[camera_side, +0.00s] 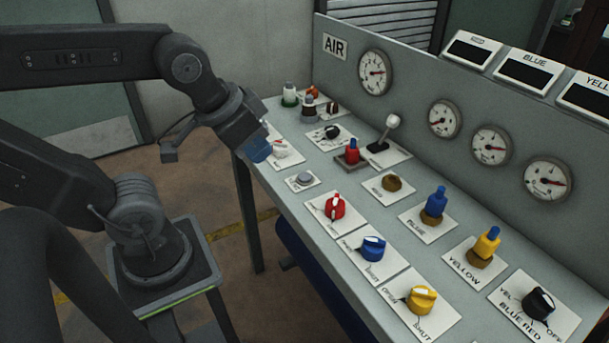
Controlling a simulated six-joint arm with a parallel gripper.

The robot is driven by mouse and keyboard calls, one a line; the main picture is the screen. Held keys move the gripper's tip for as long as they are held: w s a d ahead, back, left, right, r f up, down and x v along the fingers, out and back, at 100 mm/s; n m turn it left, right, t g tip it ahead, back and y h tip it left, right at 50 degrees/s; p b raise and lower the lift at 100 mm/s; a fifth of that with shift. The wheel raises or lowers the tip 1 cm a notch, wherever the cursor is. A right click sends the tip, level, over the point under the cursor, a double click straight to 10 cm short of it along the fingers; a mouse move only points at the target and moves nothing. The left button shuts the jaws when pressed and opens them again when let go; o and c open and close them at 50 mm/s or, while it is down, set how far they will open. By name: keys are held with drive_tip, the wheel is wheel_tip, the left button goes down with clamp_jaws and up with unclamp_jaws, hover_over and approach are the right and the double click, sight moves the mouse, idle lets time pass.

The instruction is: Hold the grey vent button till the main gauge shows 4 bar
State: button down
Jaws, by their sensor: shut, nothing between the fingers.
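The grey vent button (304,178) is a low round button on a small white plate near the panel's front edge. Nothing touches it. The main gauge (374,73) is the larger round dial beside the AIR sign on the back wall. Its red needle points to the right, but the numbers are too small to read. My gripper (260,153), with bluish fingers, is shut and empty.
Red (334,207), blue (372,248) and yellow (421,299) knobs line the panel's front. A white-topped lever (392,123) and a red plug (352,150) stand behind the button. Three smaller gauges sit on the back wall. The space just around the button is clear.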

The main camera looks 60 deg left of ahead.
idle(0.8)
drive_tip(key=m+t+h, duration=0.3)
drive_tip(key=m+h, duration=0.1)
drive_tip(key=m, duration=1)
hover_over(304, 177)
wheel_tip(304, 177, down, 8)
drive_tip(key=shift+r, duration=0.2)
drive_tip(key=shift+f, duration=4.4)
drive_tip(key=shift+f, duration=0.15)
